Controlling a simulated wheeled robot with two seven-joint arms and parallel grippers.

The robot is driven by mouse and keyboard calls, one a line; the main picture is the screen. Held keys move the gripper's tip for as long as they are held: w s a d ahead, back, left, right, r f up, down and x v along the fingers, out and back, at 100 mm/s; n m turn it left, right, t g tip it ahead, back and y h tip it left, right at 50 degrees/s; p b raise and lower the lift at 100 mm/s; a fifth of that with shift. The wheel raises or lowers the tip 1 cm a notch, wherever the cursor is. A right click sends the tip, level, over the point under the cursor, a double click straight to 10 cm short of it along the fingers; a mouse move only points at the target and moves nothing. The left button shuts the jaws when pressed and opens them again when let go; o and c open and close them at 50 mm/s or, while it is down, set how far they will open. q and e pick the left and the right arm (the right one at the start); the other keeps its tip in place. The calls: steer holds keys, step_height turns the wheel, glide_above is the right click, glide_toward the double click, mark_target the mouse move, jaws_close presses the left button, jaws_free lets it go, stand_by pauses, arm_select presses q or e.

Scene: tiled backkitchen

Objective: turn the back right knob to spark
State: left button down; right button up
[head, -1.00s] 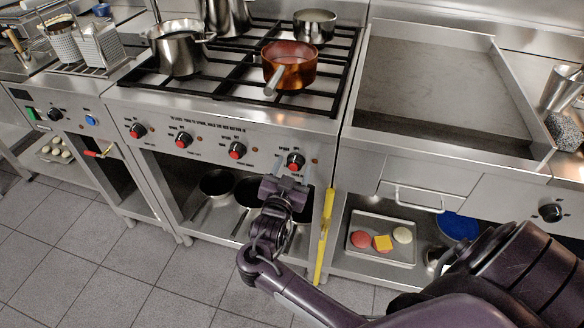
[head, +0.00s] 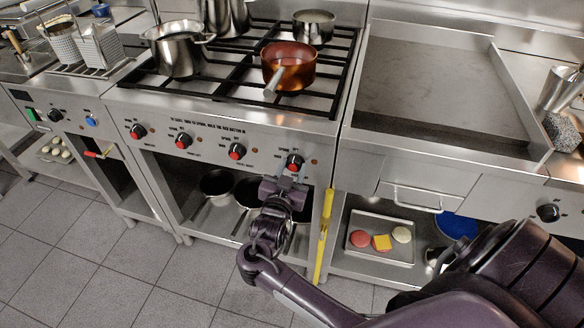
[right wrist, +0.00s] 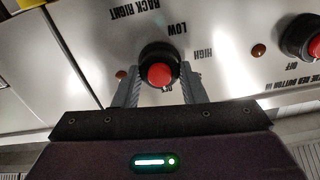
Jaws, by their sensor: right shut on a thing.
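The back right knob (right wrist: 160,68) is black with a red centre button. In the right wrist view it sits between my right gripper's two grey fingers (right wrist: 160,90), beside the printed labels "BACK RIGHT", "LOW" and "HIGH". In the head view the same knob (head: 295,162) is the rightmost on the stove's front panel. My right gripper (head: 290,176) reaches up to it from below and is shut on it. The knob's pointer mark cannot be made out clearly. My left gripper is not in view.
Other red-centred knobs (head: 237,151) line the panel to the left. A copper pot (head: 289,66) and steel pots (head: 178,50) stand on the burner grate. A yellow upright bar (head: 325,235) stands close right of my right gripper. A tray (head: 360,244) with food sits on the lower shelf.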

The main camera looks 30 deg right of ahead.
steer(key=shift+r+n+p, duration=0.2)
steer(key=shift+n+p, duration=0.1)
steer(key=n+p, duration=0.2)
steer(key=n, duration=0.1)
steer(key=shift+p, duration=0.4)
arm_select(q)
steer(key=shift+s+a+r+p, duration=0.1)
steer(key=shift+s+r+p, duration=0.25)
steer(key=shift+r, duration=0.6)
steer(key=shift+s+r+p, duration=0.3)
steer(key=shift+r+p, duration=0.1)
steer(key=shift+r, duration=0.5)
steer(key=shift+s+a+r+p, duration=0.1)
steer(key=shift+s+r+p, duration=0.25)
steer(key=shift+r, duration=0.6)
arm_select(e)
steer(key=shift+w+f+n, duration=0.1)
steer(key=shift+n, duration=1.5)
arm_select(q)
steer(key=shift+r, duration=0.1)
arm_select(e)
steer(key=o, duration=1)
steer(key=shift+f, duration=0.1)
steer(key=shift+a, duration=0.15)
